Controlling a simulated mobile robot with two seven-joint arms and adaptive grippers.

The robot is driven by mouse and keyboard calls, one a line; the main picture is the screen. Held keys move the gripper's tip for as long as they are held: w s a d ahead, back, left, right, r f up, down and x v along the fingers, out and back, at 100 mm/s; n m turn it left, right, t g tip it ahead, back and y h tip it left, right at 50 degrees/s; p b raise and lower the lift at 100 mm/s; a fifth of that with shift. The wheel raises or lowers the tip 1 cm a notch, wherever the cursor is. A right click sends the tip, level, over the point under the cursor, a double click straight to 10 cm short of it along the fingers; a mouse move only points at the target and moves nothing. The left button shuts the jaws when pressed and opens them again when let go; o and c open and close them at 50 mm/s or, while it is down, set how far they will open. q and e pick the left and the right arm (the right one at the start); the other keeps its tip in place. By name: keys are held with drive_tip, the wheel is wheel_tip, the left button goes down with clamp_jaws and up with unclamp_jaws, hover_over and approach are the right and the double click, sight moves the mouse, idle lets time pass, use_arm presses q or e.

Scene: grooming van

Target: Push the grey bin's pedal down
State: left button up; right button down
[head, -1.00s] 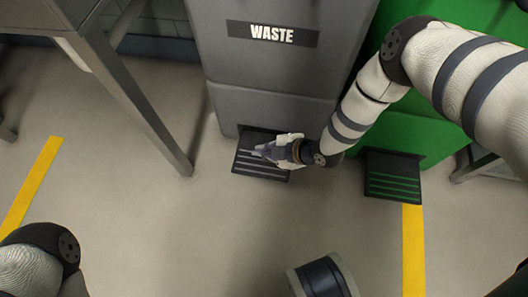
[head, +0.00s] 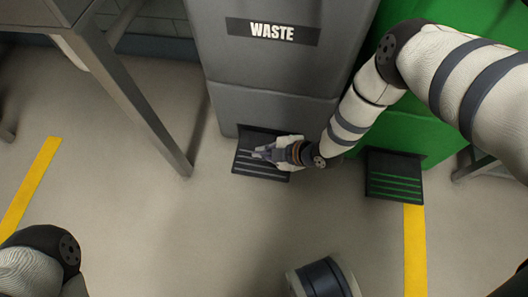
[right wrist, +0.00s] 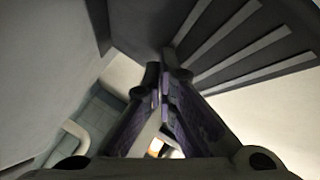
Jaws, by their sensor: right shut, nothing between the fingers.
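The grey bin (head: 270,75) stands at the top middle of the head view with a "WASTE" label. Its dark pedal (head: 248,164), with light grey stripes, sticks out at its foot, and the pedal also shows in the right wrist view (right wrist: 240,40). My right gripper (head: 256,154) is shut and empty, over the right part of the pedal. In the right wrist view its fingertips overlap the pedal's edge. I cannot tell whether they touch it. The gripper hides part of the pedal. My left gripper is not in view.
A green bin (head: 432,140) with its own green-striped pedal (head: 394,178) stands close on the right. A grey metal table leg (head: 140,95) stands on the left. Yellow floor lines (head: 33,188) run at both sides. The floor (head: 190,230) before the grey bin is mostly clear.

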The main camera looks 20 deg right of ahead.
use_arm(q)
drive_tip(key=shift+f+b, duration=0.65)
drive_tip(key=shift+b, duration=0.1)
use_arm(e)
drive_tip(key=shift+f, duration=1.15)
use_arm(q)
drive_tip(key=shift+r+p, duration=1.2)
drive_tip(key=shift+p, duration=0.25)
use_arm(e)
drive_tip(key=shift+r, duration=1.7)
wheel_tip(320, 180, up, 5)
drive_tip(key=p, duration=0.3)
drive_tip(key=shift+r+p, duration=0.15)
drive_tip(key=shift+p, duration=0.25)
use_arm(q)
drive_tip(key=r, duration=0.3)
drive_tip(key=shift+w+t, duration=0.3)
